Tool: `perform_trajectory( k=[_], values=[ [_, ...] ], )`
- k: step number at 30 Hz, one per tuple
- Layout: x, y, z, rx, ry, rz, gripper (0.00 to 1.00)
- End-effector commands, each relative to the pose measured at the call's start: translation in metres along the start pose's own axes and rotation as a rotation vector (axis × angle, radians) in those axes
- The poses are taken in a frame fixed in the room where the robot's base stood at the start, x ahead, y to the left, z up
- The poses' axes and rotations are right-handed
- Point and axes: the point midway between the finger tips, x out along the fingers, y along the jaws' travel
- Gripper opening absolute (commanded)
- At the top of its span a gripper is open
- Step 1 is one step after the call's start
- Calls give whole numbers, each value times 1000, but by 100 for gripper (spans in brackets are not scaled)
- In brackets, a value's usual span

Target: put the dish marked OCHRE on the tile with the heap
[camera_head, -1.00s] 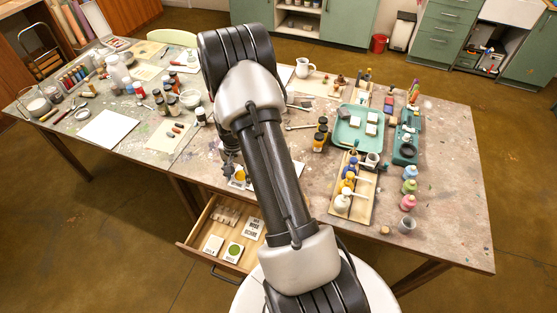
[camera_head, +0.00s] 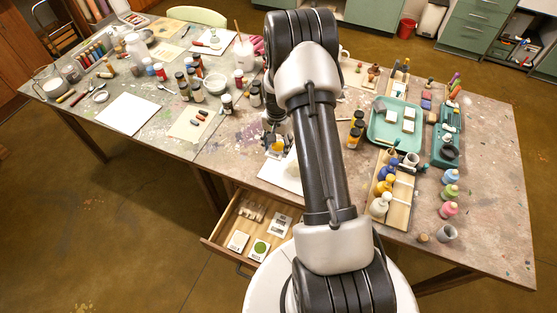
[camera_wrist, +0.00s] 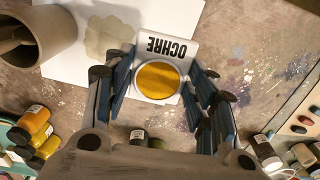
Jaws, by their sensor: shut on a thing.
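The white dish marked OCHRE, with a round well of yellow-ochre pigment, is between my fingers in the wrist view (camera_wrist: 157,80). My gripper (camera_wrist: 158,88) is shut on it, with fingers at its left and right sides. In the head view the dish is a small yellow and white patch (camera_head: 277,149) at my gripper (camera_head: 276,140), over the table's front part. Its height above the table is hard to judge. In the open drawer lies a white tile with a round green patch (camera_head: 260,248); I cannot tell whether this is a heap.
The drawer (camera_head: 221,229) also holds a plain-looking white tile (camera_head: 238,241) and lettered tiles (camera_head: 281,225). A white sheet with an olive stain (camera_wrist: 106,37) lies under the dish.

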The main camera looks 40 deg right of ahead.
Motion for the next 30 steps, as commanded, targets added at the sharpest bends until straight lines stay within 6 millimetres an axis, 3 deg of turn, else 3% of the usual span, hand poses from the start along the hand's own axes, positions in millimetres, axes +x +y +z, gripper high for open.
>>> perform_trajectory(
  k=[3,11,18,30],
  values=[
    [25,0,0,0,0,0,25],
    [44,0,-1,1,1,-1,25],
    [78,0,-1,0,1,-1,25],
    [83,0,-1,0,2,-1,25]
  ],
)
